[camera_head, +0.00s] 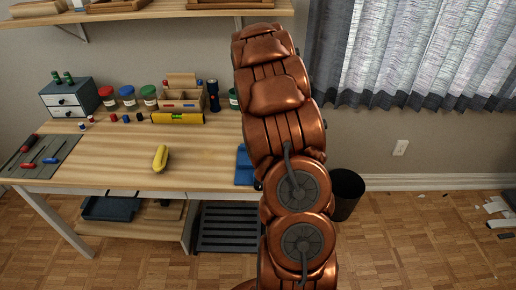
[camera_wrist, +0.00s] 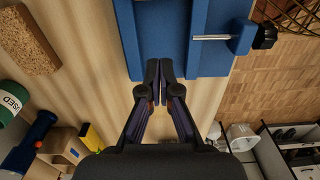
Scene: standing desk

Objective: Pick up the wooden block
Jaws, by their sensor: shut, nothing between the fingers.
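A brown, speckled block (camera_wrist: 27,40) lies on the desk at the upper left of the wrist view. It is the only loose block I make out, and its grain looks coarse, like cork or pressed wood. I cannot find it in the head view, where my arm covers part of the desk. My gripper (camera_wrist: 159,75) is shut and empty in the wrist view, its fingertips together. It is well to the right of the block in that picture, at the edge of a blue vise (camera_wrist: 203,65). In the head view my gripper is hidden behind my arm.
The vise also shows beside my arm in the head view (camera_head: 244,165). A yellow object (camera_head: 160,158) lies on the wooden desk (camera_head: 110,160). Jars, a flashlight (camera_head: 213,95), a level (camera_head: 178,118) and an organizer line the back. The desk's middle is mostly clear.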

